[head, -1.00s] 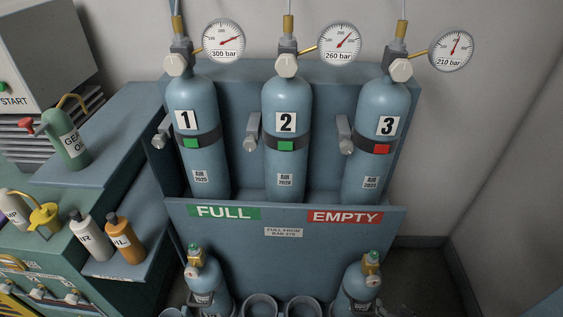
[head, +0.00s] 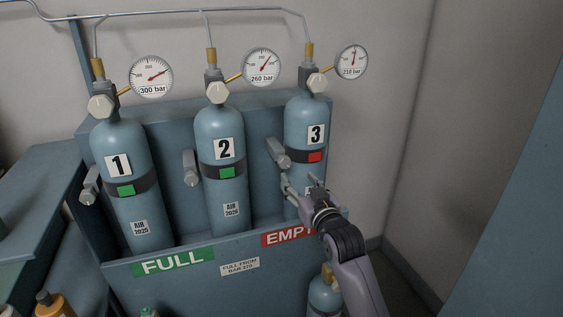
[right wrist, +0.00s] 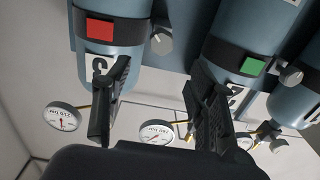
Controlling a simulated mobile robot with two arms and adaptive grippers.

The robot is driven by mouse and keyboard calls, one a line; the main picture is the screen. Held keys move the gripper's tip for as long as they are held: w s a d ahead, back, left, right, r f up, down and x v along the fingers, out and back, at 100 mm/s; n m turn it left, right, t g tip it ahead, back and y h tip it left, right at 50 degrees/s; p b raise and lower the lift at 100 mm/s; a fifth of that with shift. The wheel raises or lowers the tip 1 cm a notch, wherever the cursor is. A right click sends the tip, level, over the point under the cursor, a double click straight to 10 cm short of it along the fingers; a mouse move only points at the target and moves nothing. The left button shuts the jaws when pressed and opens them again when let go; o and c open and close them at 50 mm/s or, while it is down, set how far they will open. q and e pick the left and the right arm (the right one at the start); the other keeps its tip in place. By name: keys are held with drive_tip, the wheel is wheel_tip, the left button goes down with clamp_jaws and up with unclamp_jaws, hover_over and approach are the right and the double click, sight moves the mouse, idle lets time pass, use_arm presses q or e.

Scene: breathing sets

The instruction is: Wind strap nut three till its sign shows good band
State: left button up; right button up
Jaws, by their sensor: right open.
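Cylinder 3 (head: 305,125) stands at the right of the rack, held by a dark strap. The sign on its strap (head: 315,157) is red; it also shows red in the right wrist view (right wrist: 100,30). Strap nut three (head: 278,151), a grey knob on a bolt, sits at the strap's left side. It also shows in the right wrist view (right wrist: 161,42), beyond the fingers and between them. My right gripper (head: 302,183) is open and empty, just below the nut and in front of cylinder 3, apart from the nut. My left gripper is not in view.
Cylinder 2 (head: 222,140) and cylinder 1 (head: 122,165) have green signs (head: 227,173). Strap nut two (head: 190,168) juts out between them. Gauges (head: 352,62) and pipes stand above. The rack's front panel (head: 190,285) rises below. Room right of the rack is free.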

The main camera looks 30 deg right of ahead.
sight(285, 163)
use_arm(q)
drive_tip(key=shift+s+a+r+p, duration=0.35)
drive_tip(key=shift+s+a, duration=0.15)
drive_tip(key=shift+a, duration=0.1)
use_arm(e)
drive_tip(key=x, duration=1.1)
drive_tip(key=shift+w, duration=0.2)
drive_tip(key=shift+a, duration=0.1)
drive_tip(key=c, duration=1.2)
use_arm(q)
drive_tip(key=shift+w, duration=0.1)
use_arm(e)
drive_tip(key=shift+o, duration=0.2)
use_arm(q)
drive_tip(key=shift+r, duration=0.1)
use_arm(e)
drive_tip(key=shift+r+m+p, duration=0.15)
drive_tip(key=shift+m+p, duration=1.3)
drive_tip(key=shift+m, duration=0.25)
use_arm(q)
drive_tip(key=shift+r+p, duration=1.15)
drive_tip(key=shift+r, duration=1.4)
use_arm(e)
drive_tip(key=shift+m, duration=2.3)
